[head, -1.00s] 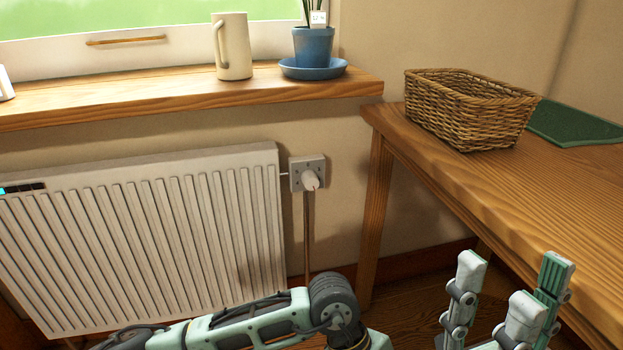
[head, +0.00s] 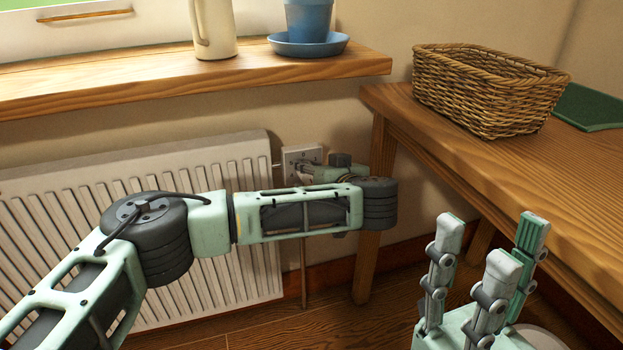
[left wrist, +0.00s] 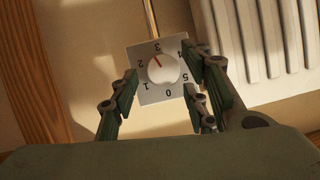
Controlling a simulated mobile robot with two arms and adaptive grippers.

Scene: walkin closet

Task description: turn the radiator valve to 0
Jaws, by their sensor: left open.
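The valve is a white round knob (left wrist: 164,69) with a red mark on a pale square plate (left wrist: 150,95) numbered 0 to 5. In the left wrist view the plate appears upside down, and the red mark points between 2 and 3. In the head view part of the plate (head: 297,153) shows right of the radiator, with the knob hidden behind my left gripper (head: 312,172). That gripper is open, its fingers spread on both sides of the knob. I see no clear contact. My right gripper (head: 487,250) is open and empty at the lower right.
The ribbed white radiator (head: 70,200) is left of the valve. A wooden table (head: 480,160) with a wicker basket (head: 490,95) stands at right. A thin pipe (head: 304,275) runs below the valve.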

